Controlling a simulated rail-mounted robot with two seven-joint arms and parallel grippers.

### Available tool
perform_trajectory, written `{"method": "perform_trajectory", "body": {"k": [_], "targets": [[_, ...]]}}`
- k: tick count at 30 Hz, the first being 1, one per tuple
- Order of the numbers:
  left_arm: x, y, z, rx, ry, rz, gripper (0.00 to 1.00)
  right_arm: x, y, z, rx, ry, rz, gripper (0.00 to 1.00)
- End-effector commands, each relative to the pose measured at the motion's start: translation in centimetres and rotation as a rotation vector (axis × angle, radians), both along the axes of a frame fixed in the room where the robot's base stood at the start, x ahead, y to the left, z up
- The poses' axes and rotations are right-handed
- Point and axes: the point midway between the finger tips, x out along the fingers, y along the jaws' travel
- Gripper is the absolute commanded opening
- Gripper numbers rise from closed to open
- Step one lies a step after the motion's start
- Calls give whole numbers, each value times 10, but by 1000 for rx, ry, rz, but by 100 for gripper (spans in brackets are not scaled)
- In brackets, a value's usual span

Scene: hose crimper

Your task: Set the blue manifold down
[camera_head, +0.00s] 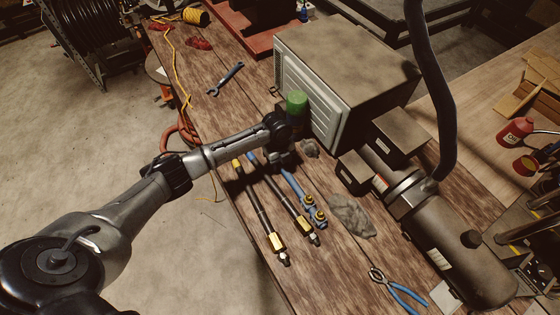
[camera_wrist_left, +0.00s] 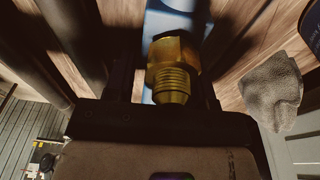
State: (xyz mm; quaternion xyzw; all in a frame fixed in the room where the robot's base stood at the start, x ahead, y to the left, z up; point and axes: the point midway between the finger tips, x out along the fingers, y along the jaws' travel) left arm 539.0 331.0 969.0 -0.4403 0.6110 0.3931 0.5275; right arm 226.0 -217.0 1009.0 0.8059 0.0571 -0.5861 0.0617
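The blue manifold (camera_head: 297,187) is a narrow blue bar with brass fittings, at the middle of the wooden bench in the head view. My left gripper (camera_head: 281,161) points down over its far end. In the left wrist view the blue body (camera_wrist_left: 175,20) and one brass fitting (camera_wrist_left: 172,65) sit between the two dark fingers, which appear closed against its sides. The gripped end is partly hidden by the gripper in the head view. The manifold is at or just above the bench top; I cannot tell if it touches. My right gripper is not in view.
Two black hoses (camera_head: 258,207) with brass ends lie just left of the manifold. A grey rag (camera_head: 350,216) lies to its right. A large grey box (camera_head: 345,75) with a green-topped can (camera_head: 297,102) before it stands behind. Blue-handled pliers (camera_head: 405,293) lie near the front.

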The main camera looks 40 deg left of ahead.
Motion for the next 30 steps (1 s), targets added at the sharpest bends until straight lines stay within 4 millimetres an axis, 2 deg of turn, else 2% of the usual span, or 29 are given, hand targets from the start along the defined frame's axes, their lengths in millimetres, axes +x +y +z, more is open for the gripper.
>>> {"method": "perform_trajectory", "body": {"k": [7, 11, 24, 30], "targets": [[0, 0, 1, 0, 0, 0, 51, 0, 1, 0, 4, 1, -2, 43], [1, 1, 9, 0, -3, -1, 51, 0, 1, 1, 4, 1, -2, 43], [5, 10, 85, -1, -3, -1, 51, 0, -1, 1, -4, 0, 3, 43], [7, 13, 109, -1, -2, 0, 51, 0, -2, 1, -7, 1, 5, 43]]}}
